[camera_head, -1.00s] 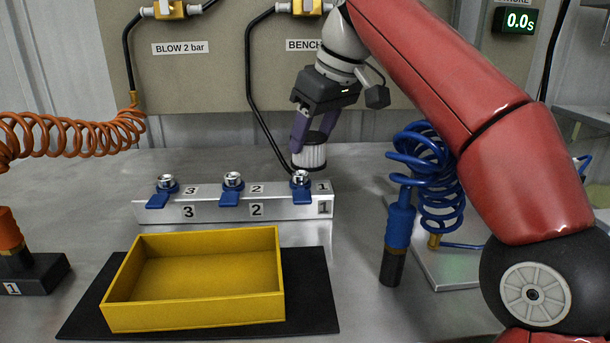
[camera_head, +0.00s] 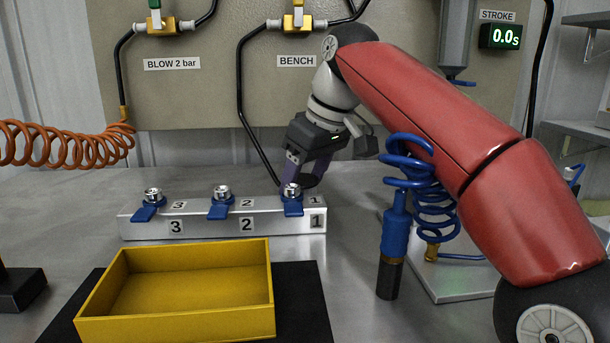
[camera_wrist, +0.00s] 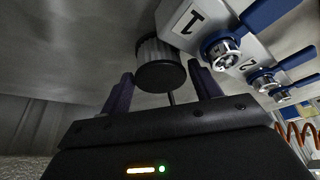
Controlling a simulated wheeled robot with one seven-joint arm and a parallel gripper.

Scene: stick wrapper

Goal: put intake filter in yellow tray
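The intake filter (camera_wrist: 152,50), a pleated cylinder with a dark end cap, is between the fingertips of my gripper (camera_wrist: 160,78) in the wrist view, close beside the valve block's end marked 1. In the head view my gripper (camera_head: 308,178) is low behind valve 1, and the filter is hidden there. I cannot tell whether the filter touches the bench. The yellow tray (camera_head: 176,330) is empty, on a black mat (camera_head: 303,300) at the front left.
The metal valve block (camera_head: 200,228) with blue-handled valves stands between my gripper and the tray. A blue air tool (camera_head: 396,225) with a coiled hose is to the right. An orange coiled hose (camera_head: 60,148) hangs at the left. Bench behind the block's left part is clear.

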